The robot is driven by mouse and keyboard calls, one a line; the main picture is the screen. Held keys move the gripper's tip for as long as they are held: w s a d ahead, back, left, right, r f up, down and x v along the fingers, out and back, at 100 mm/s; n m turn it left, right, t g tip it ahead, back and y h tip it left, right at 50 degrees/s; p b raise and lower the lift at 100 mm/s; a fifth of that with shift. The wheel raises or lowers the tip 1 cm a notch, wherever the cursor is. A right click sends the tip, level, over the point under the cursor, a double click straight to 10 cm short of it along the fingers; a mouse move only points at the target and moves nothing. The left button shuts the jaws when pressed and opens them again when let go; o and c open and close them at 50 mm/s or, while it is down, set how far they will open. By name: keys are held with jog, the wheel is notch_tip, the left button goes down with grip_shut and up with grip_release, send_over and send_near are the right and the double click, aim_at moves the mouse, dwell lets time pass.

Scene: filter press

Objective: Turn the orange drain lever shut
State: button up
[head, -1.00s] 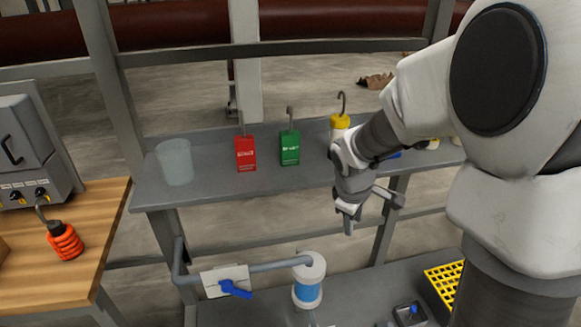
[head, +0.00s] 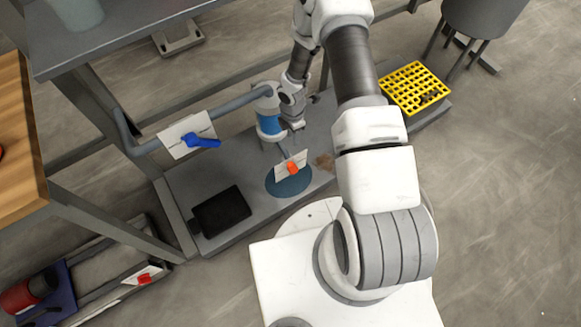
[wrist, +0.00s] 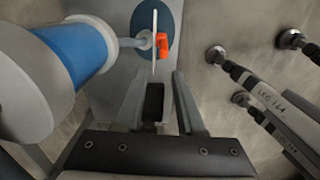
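The orange drain lever (head: 292,169) sits on a small white plate (head: 283,174) below the blue and white filter housing (head: 268,127), above a dark blue round disc (head: 277,187). In the wrist view the orange lever (wrist: 164,46) is ahead of the fingertips, beside the white plate, which shows there edge-on. A thin pipe joins it to the filter housing (wrist: 75,47). My gripper (wrist: 159,78) is open and empty, its fingers apart and short of the lever. In the head view my gripper (head: 295,124) is beside the housing, just above the lever; its fingers are small there.
A grey pipe with a blue lever (head: 203,141) on a white plate runs left of the housing. A black tray (head: 221,213) and a yellow grid (head: 415,88) lie on the low platform. Dark legs (wrist: 262,95) stand at right in the wrist view.

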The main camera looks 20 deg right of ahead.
aim_at(292, 166)
jog(key=f+b, duration=0.2)
jog(key=f, duration=0.4)
jog(key=f+b, duration=0.1)
jog(key=f, duration=0.6)
jog(key=s+f+b, duration=0.1)
jog(key=f+b, duration=0.1)
jog(key=f, duration=0.5)
jog(key=shift+a+f+b, duration=0.15)
jog(key=shift+a+b, duration=0.15)
grip_shut()
dwell(0.5)
